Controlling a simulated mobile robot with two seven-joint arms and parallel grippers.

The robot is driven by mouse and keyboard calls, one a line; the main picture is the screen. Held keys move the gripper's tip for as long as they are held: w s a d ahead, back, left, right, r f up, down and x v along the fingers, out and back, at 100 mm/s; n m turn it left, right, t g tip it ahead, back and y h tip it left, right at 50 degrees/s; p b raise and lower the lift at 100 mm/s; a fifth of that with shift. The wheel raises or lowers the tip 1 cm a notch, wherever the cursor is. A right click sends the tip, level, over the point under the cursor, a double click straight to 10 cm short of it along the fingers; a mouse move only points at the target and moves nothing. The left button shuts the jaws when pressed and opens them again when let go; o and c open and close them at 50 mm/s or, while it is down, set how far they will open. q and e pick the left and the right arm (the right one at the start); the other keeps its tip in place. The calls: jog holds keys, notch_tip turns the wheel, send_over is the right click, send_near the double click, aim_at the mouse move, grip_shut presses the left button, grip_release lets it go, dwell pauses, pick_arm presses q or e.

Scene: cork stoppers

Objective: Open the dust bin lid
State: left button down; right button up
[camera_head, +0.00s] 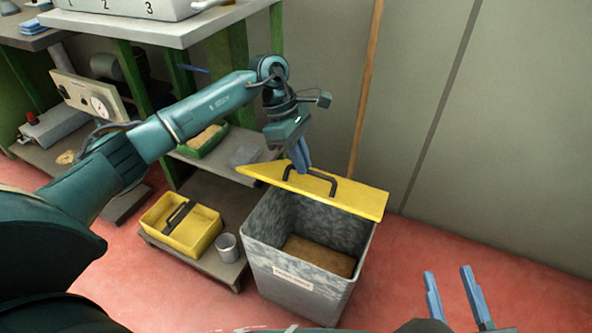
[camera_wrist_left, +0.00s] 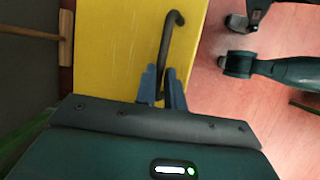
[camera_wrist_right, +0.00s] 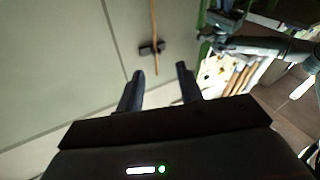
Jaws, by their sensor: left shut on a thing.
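The dust bin (camera_head: 300,283) is a grey metal box with a label on its front, standing on the red floor. Its yellow lid (camera_head: 355,198) is tilted up at the back, and the inside shows with a brown block (camera_head: 318,256) at the bottom. The lid has a black bar handle (camera_head: 318,180). My left gripper (camera_head: 300,160) is shut on the handle near its left end; the left wrist view shows its blue fingers (camera_wrist_left: 162,88) around the handle. My right gripper (camera_head: 454,285) is open and empty, right of the bin; its spread fingers show in the right wrist view (camera_wrist_right: 160,85).
A yellow toolbox (camera_head: 180,232) and a metal cup (camera_head: 228,247) sit on a low shelf left of the bin. A workbench (camera_head: 150,30) stands behind them. A wooden pole (camera_head: 366,90) leans on the wall behind the bin. The floor to the right is clear.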

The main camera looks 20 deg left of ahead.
jog(key=shift+f, duration=0.25)
jog(key=shift+c, duration=0.4)
jog(key=shift+w, duration=0.1)
jog(key=shift+c, duration=0.6)
jog(key=w+a+r+n, duration=0.1)
jog(key=w+n, duration=0.1)
jog(key=w, duration=0.1)
jog(key=w+a+r+n, duration=0.1)
jog(key=w+r+n, duration=0.1)
jog(key=w, duration=0.2)
jog(key=w+a+r+n, duration=0.2)
jog(key=w, duration=0.2)
jog(key=shift+a+r+n+h, duration=0.1)
jog(key=shift+r+n+h, duration=0.1)
jog(key=shift+n+h, duration=0.2)
grip_shut()
jog(key=w+a+r+n+h, duration=0.3)
jog(key=w+a+r+n, duration=0.3)
jog(key=w+r+n, duration=0.15)
jog(key=n+g+h, duration=0.5)
jog(key=n, duration=0.9)
send_near(312, 193)
jog(key=w, duration=0.3)
jog(key=w+f, duration=0.1)
jog(key=w, duration=0.5)
jog(key=shift+d+f, duration=0.1)
jog(key=shift+f, duration=0.25)
